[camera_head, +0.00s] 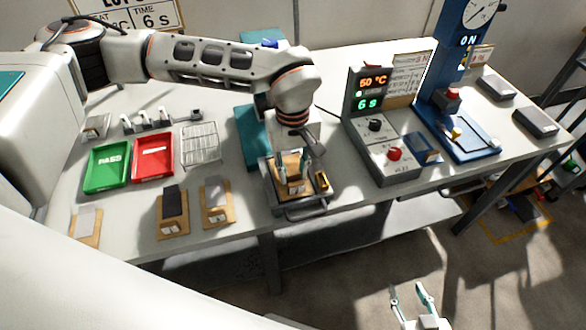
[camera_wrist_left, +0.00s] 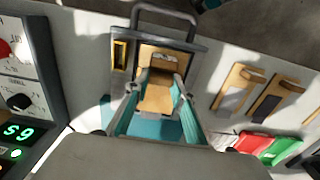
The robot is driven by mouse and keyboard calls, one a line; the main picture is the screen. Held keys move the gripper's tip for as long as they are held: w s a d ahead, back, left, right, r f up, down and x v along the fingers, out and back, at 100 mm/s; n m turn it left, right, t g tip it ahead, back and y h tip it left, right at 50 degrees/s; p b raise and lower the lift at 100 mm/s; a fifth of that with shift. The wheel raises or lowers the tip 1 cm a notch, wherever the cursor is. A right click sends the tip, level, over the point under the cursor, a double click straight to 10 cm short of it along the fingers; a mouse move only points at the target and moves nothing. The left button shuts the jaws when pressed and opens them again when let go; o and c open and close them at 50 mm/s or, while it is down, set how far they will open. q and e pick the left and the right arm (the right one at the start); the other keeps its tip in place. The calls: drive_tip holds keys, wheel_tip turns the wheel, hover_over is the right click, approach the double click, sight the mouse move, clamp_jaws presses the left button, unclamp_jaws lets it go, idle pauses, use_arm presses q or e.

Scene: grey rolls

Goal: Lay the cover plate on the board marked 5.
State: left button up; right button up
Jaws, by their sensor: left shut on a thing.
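My left gripper (camera_head: 291,182) is shut on a tan plate that looks like the cover plate (camera_wrist_left: 157,97), between its two teal fingers in the left wrist view. A wooden board (camera_wrist_left: 165,56) sits just beyond it in a metal-framed fixture (camera_wrist_left: 118,85) with a handle. The plate overlaps the board from above; I cannot tell whether they touch. The board's number is not legible, so I cannot tell whether it is the board marked 5. My right gripper (camera_head: 416,300) is open and empty, low at the bottom of the head view, away from the table.
Three boards with inserts, one dark (camera_head: 172,205), one grey (camera_head: 215,195) and one pale (camera_head: 85,222), lie along the front edge. Green (camera_head: 107,184) and red (camera_head: 153,174) trays and a wire rack (camera_head: 200,155) stand behind. A control box (camera_head: 385,150) stands right of the fixture.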

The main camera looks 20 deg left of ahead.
sight(293, 172)
use_arm(q)
drive_tip(key=shift+f+b, duration=0.3)
drive_tip(key=shift+f, duration=0.2)
drive_tip(key=o, duration=1.2)
wheel_tip(293, 172, up, 12)
drive_tip(key=shift+r, duration=0.1)
